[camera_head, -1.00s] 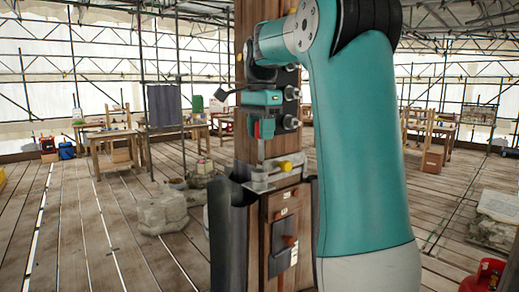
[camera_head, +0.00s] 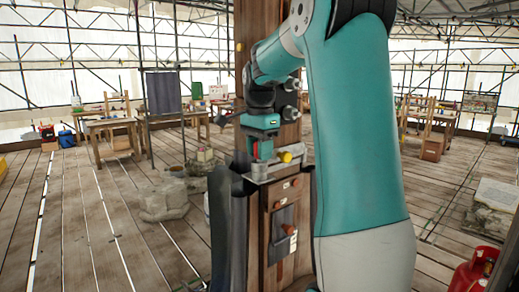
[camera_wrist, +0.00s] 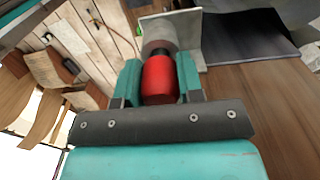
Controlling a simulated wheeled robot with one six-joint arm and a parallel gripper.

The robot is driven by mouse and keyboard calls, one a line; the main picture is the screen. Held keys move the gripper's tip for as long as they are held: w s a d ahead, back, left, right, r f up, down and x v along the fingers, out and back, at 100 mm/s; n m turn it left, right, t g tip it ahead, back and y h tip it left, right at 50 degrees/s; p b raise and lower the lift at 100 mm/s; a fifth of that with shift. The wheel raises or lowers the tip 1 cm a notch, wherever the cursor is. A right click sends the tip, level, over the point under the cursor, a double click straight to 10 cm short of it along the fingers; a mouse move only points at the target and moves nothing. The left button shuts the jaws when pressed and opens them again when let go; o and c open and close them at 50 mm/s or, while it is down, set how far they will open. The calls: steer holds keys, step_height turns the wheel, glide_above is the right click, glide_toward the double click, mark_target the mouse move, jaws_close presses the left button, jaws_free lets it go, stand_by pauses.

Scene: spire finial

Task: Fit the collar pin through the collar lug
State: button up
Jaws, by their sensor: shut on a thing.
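My gripper (camera_head: 258,153) is low in front of the wooden post, just above the metal collar bracket (camera_head: 268,170). In the wrist view its teal fingers (camera_wrist: 158,88) are shut on the red grip of the collar pin (camera_wrist: 160,78). The red grip also shows between the fingers in the head view (camera_head: 254,150). Beyond the grip is a short dark neck, then a grey round lug (camera_wrist: 158,33) beside a pale plate. The neck lines up with the lug and appears to meet it. The pin's shaft is hidden, and its depth in the lug cannot be told.
A yellow knob (camera_head: 286,157) sits on the bracket, right of the gripper. Below, the wooden post (camera_head: 284,220) carries red knobs and a dark pouch. Stone blocks (camera_head: 164,200) lie on the plank floor at left. A red gas bottle (camera_head: 474,270) stands at lower right.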

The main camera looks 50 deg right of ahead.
steer(key=o, duration=0.9)
steer(key=shift+r, duration=0.1)
step_height(320, 180, up, 12)
steer(key=a+f+n, duration=0.4)
steer(key=a+n, duration=0.1)
steer(key=a, duration=0.3)
steer(key=a+f+n+y, duration=0.1)
steer(key=a+f+n, duration=0.3)
steer(key=a+n, duration=0.3)
steer(key=a+f+n, duration=0.4)
steer(key=a, duration=0.5)
steer(key=s+a+f+n+y, duration=0.2)
steer(key=s+a+f+n, duration=0.2)
steer(key=s+a+n, duration=0.3)
steer(key=s+a+f+n+y, duration=0.1)
steer(key=s+a+f+n, duration=0.35)
steer(key=s+a, duration=0.3)
steer(key=f+b, duration=0.2)
steer(key=b, duration=0.1)
steer(key=f+b, duration=0.6)
steer(key=shift+s+f, duration=0.2)
steer(key=shift+s, duration=0.1)
